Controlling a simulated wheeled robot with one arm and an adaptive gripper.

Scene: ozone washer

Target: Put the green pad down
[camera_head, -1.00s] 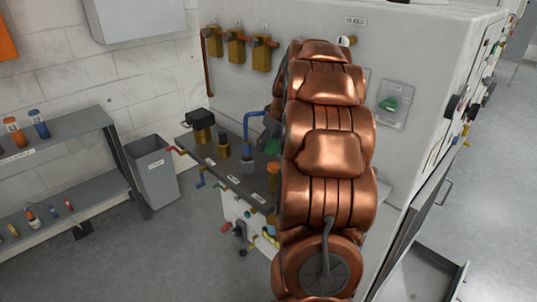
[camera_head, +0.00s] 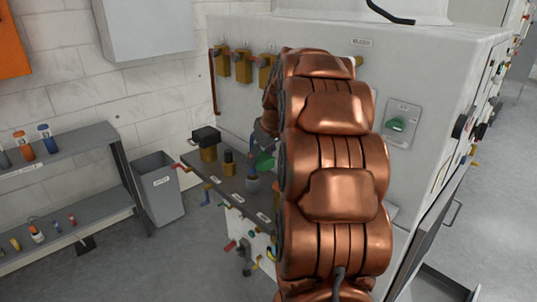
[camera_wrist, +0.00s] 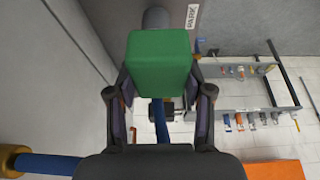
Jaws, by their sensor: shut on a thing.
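The green pad (camera_wrist: 160,62) is a block held between the two dark fingers of my gripper (camera_wrist: 160,88), which is shut on it. In the head view, part of the green pad (camera_head: 265,162) shows beside my copper arm, over or near the dark shelf of the washer. My gripper (camera_head: 264,140) is partly hidden there by the arm. I cannot tell whether the pad touches anything beneath it.
The dark shelf (camera_head: 225,187) carries a black-topped brass part (camera_head: 206,143), a smaller brass fitting (camera_head: 229,162) and a blue fitting (camera_head: 253,182). Brass valves (camera_head: 243,66) line the wall above. A grey bin (camera_head: 160,190) and bottle rack (camera_head: 80,150) stand left.

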